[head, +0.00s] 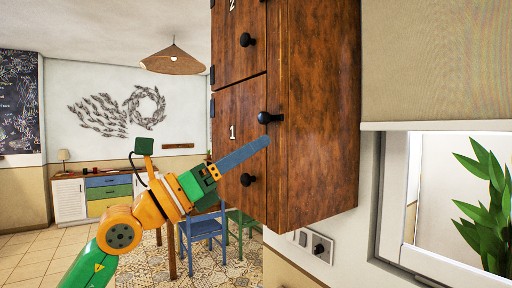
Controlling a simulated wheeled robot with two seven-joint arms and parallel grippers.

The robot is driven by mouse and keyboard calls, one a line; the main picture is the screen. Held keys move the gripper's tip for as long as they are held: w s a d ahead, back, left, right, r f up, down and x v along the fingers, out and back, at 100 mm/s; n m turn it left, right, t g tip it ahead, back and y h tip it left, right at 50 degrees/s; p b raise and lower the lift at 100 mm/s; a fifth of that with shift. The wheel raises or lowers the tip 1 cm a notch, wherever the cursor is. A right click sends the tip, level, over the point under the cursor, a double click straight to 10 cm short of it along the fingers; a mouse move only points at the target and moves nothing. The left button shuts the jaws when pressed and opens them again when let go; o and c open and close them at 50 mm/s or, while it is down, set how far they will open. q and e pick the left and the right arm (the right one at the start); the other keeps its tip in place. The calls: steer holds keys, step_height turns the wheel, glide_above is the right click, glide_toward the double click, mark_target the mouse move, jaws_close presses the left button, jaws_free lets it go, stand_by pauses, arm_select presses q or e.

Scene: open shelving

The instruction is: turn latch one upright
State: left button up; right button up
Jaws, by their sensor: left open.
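A dark brown wooden cabinet (318,120) hangs on the wall, with a door marked 1 (228,155) below a door marked 2 (228,62). A black latch (270,117) sits at the right edge of door 1, near its top, and looks about horizontal. A round black knob (247,180) is lower on door 1. My left gripper (264,143) reaches in from the left, its blue finger in front of door 1. Its tip is just below the latch, with a small gap in the picture. The gripper is open and seen edge-on. My right gripper is out of view.
Another black knob (246,40) is on door 2. A wall socket plate (310,246) and a window with a plant (485,205) are right of the cabinet. Blue and green chairs (203,240) stand behind my arm. A hanging lamp (173,62) is at the back.

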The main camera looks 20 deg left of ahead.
mark_target(261, 119)
arm_select(q)
steer(key=a+r+t+y, duration=0.1)
steer(key=a+r+y, duration=0.2)
steer(key=a, duration=0.1)
steer(key=shift+n, duration=0.3)
steer(key=p+x, duration=0.6)
steer(key=shift+w+f, duration=0.15)
steer(key=shift+w, duration=0.2)
steer(key=shift+w+d, duration=0.25)
steer(key=shift+d, duration=0.05)
steer(key=shift+s+f, duration=0.1)
steer(key=shift+f, duration=0.05)
steer(key=shift+s+a, duration=0.1)
steer(key=shift+a, duration=0.05)
steer(key=shift+c, duration=0.5)
jaws_close()
